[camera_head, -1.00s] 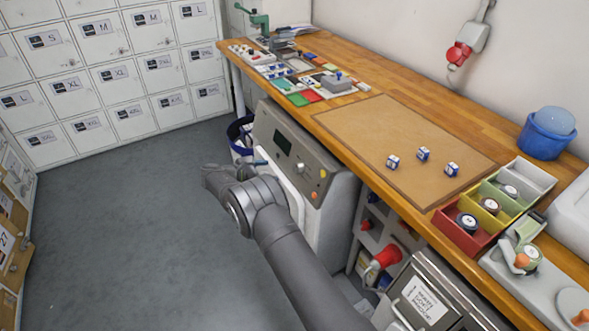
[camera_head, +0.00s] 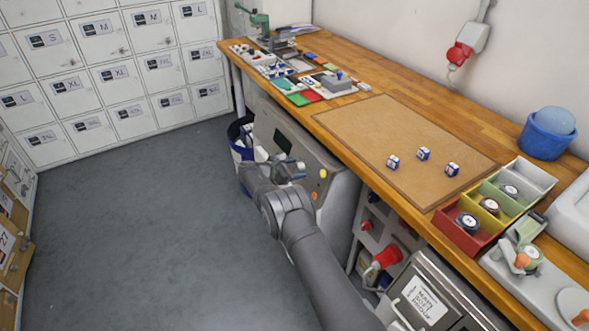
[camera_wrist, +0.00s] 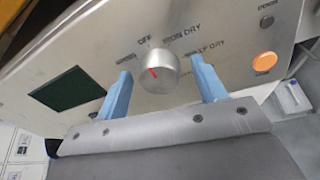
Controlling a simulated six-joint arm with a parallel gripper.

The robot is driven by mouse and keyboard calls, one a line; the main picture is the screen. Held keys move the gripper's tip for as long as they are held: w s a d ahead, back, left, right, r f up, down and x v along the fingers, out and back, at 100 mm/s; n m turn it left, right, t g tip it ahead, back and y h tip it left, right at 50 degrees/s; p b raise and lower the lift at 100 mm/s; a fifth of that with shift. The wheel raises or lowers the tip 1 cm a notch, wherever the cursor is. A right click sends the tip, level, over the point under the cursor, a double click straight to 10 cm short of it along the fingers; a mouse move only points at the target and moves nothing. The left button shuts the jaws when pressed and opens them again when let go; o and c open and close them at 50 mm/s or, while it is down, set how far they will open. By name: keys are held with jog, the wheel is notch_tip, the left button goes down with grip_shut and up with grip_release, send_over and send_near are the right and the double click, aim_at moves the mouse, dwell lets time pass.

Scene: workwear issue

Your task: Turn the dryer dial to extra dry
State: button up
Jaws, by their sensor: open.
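The dryer (camera_head: 303,137) stands under the bench, its sloped metal panel facing my arm. In the wrist view the silver dial (camera_wrist: 163,76) is a round knob with a red mark. The mark points up and left, roughly toward the printed word OFF. IRON DRY is printed right of OFF. Another label ending in DRY is partly covered by the right finger; I cannot read an extra dry label. My gripper (camera_wrist: 160,82) is open, its blue fingers on either side of the dial, with visible gaps. In the head view my gripper (camera_head: 290,167) is at the panel; the dial is hard to make out there.
A dark display (camera_wrist: 68,90) is left of the dial and an orange button (camera_wrist: 265,61) right of it. A blue-rimmed bin (camera_head: 240,150) stands beside the dryer. The wooden bench (camera_head: 420,100) is above, with a grey-doored unit (camera_head: 425,290) at the right. The floor at left is clear.

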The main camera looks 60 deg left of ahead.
jog(key=c, duration=1)
jog(key=shift+m, duration=0.3)
jog(key=m, duration=0.5)
jog(key=shift+d+f+m+t, duration=0.1)
jog(key=shift+m+t, duration=0.2)
jog(key=m, duration=0.5)
jog(key=shift+s+f+t, duration=0.1)
jog(key=shift+f+t, duration=0.05)
jog(key=shift+t, duration=0.15)
jog(key=m, duration=0.7)
jog(key=shift+f+m+t, duration=0.1)
jog(key=shift+m+t, duration=0.2)
jog(key=shift+m, duration=0.1)
jog(key=m, duration=0.3)
jog(key=shift+m+h, duration=0.3)
jog(key=shift+m, duration=0.1)
jog(key=shift+f+m, duration=0.1)
jog(key=shift+m, duration=1.9)
jog(key=shift+h, duration=0.3)
